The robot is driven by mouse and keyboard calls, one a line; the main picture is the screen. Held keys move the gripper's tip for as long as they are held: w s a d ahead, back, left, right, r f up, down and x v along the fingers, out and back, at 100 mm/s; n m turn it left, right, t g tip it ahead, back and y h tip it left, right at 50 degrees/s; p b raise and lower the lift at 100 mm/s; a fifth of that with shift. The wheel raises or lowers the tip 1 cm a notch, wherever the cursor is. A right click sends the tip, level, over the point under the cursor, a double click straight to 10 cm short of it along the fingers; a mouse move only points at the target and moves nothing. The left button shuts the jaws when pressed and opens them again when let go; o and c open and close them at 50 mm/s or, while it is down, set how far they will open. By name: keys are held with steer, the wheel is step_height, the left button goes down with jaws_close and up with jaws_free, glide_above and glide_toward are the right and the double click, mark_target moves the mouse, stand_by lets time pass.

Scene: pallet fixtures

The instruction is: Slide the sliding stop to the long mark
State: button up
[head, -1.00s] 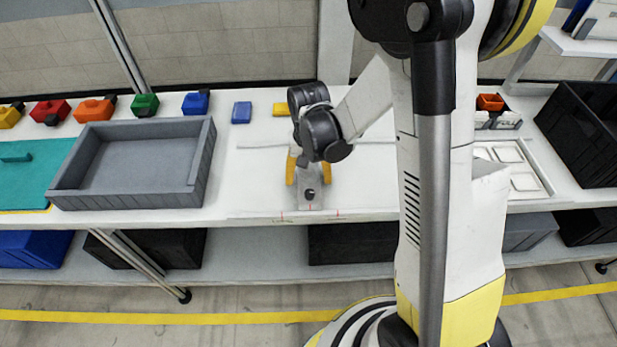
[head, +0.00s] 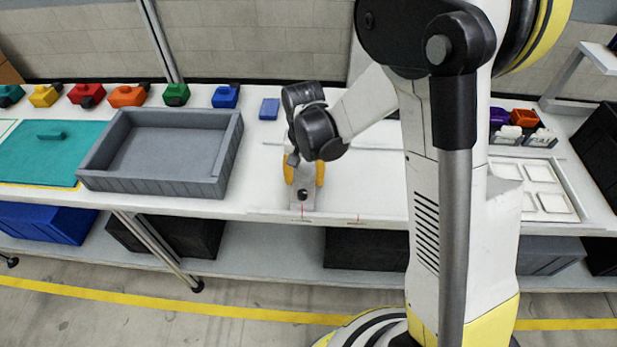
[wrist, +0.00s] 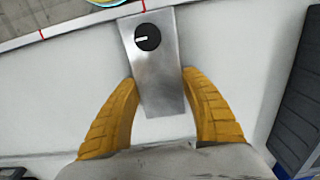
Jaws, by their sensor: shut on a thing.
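The sliding stop (head: 300,199) is a flat grey metal plate at the front edge of the white bench. In the wrist view the stop (wrist: 160,88) carries a round black knob (wrist: 148,37) with a white line. My gripper (head: 304,172) has a yellow finger on each side of the plate and is shut on it; the fingers also show in the wrist view (wrist: 160,90). A red mark (wrist: 142,5) lines up about with the middle of the plate's end. Another red mark (head: 358,218) lies apart to the right. I cannot tell which mark is long.
A grey tray (head: 92,182) stands to the left, with a teal board (head: 40,165) beyond it. Several coloured blocks line the back. The bench right of the stop is clear up to a panel of white squares (head: 540,173).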

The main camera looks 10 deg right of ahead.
mark_target(305, 177)
steer(key=o, duration=1.4)
step_height(305, 177, up, 12)
steer(key=s+d+r+n+t, duration=0.1)
steer(key=s+d+r+t, duration=0.1)
steer(key=s, duration=0.3)
steer(key=s+d+r+n+t, duration=0.1)
steer(key=s+d+r+t, duration=0.1)
steer(key=s, duration=0.3)
steer(key=s+d+r+n+t, duration=0.1)
steer(key=s+d+r+t, duration=0.1)
steer(key=s+r+t, duration=0.1)
steer(key=shift+s+d+r+n, duration=0.15)
steer(key=shift+s+d+r, duration=0.1)
steer(key=shift+s, duration=0.25)
steer(key=shift+s+d+r+n, duration=0.15)
steer(key=shift+s+r, duration=0.1)
steer(key=shift+s, duration=0.25)
